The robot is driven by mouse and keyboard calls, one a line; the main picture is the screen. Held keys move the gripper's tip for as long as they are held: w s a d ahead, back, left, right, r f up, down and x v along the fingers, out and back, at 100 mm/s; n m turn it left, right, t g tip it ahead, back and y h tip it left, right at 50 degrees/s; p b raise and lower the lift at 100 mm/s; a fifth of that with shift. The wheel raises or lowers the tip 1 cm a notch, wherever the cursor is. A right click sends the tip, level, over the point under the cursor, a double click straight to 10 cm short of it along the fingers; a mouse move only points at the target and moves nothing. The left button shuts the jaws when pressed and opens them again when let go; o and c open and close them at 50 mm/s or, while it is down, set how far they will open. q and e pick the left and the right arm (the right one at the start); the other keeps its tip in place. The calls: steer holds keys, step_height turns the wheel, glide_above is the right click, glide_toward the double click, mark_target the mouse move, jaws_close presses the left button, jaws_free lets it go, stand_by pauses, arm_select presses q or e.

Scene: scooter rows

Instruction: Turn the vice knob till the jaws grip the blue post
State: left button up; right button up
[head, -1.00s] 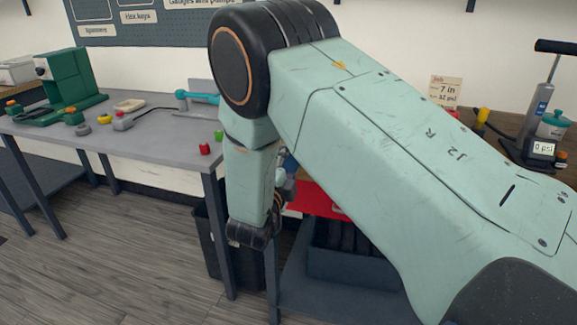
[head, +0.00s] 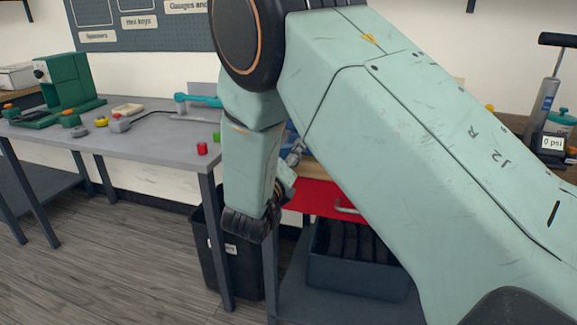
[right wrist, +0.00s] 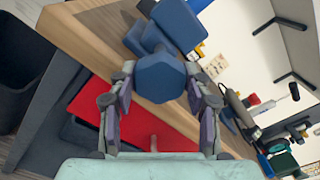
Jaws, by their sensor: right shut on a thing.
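The blue faceted vice knob (right wrist: 161,78) is in the middle of the right wrist view. My right gripper (right wrist: 160,88) is shut on it, one finger on each side. Behind the knob is the blue vice body (right wrist: 182,24), beside the wooden bench top (right wrist: 92,38). I cannot make out the jaws' gap or tell a blue post apart from the vice. In the head view my own right arm covers most of the vice and gripper. My left gripper is in neither view.
A red drawer (head: 312,195) with a handle is under the wooden bench, above a dark bin (head: 350,275). A grey table (head: 160,145) with several small parts stands left. A black waste bin (head: 238,270) is below. A pump (head: 548,95) stands far right.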

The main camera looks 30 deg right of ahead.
mark_target(288, 146)
steer(key=shift+m+b, duration=1.15)
steer(key=shift+m, duration=0.25)
steer(key=shift+w+r, duration=0.1)
steer(key=shift+r, duration=0.05)
steer(key=shift+r+m, duration=0.1)
steer(key=shift+m, duration=0.2)
steer(key=o, duration=1.2)
steer(key=shift+c, duration=0.2)
step_height(288, 146, up, 10)
steer(key=shift+f, duration=0.15)
